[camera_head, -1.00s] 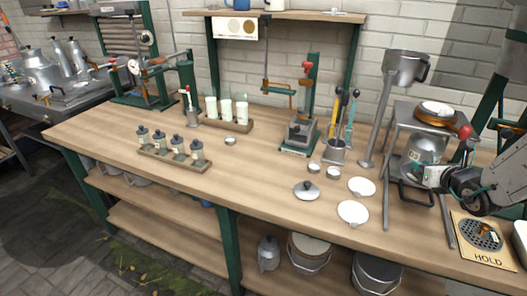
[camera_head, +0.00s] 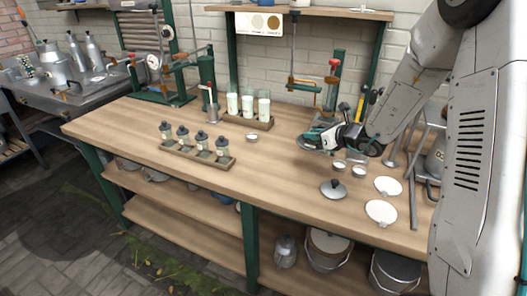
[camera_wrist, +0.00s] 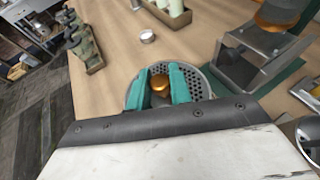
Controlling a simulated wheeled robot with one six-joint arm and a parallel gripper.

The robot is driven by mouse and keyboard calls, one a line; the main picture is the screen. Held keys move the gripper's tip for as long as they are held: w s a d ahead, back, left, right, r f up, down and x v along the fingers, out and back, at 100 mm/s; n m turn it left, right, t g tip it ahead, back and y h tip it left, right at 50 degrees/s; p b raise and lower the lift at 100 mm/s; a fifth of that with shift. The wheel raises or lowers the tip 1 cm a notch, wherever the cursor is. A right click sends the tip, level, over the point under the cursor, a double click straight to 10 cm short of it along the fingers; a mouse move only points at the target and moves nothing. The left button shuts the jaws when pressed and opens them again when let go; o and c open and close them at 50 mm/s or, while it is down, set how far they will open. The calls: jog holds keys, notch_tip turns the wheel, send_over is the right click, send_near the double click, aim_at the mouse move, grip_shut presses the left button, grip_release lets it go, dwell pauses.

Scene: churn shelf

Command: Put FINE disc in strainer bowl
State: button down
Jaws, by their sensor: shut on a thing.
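My gripper (camera_head: 318,136) is above the middle-right of the bench in the head view. In the wrist view its teal fingers (camera_wrist: 161,85) are closed on the brass knob of a perforated metal disc (camera_wrist: 203,84). The disc hangs flat below the fingers and seems clear of the bench. Its grey edge also shows under the fingers in the head view (camera_head: 309,146). No FINE label is readable on it. I cannot pick out the strainer bowl for certain; my arm covers much of the bench's right side.
A rack of small dark-capped bottles (camera_head: 199,154) stands at the left, with a rack of white-filled glasses (camera_head: 248,121) behind. A small tin (camera_head: 252,137) lies between. A knobbed lid (camera_head: 333,191) and two white discs (camera_head: 387,186) lie at the front right. A green-based press (camera_wrist: 250,62) is close to the disc.

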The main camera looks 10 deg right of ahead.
jog(key=shift+d+f, duration=0.3)
jog(key=shift+d, duration=0.25)
send_over(313, 167)
notch_tip(313, 167, down, 5)
jog(key=shift+d+f, duration=0.1)
jog(key=shift+f, duration=2.3)
jog(key=shift+f, duration=0.1)
jog(key=c, duration=1.3)
grip_release()
jog(key=shift+o, duration=0.2)
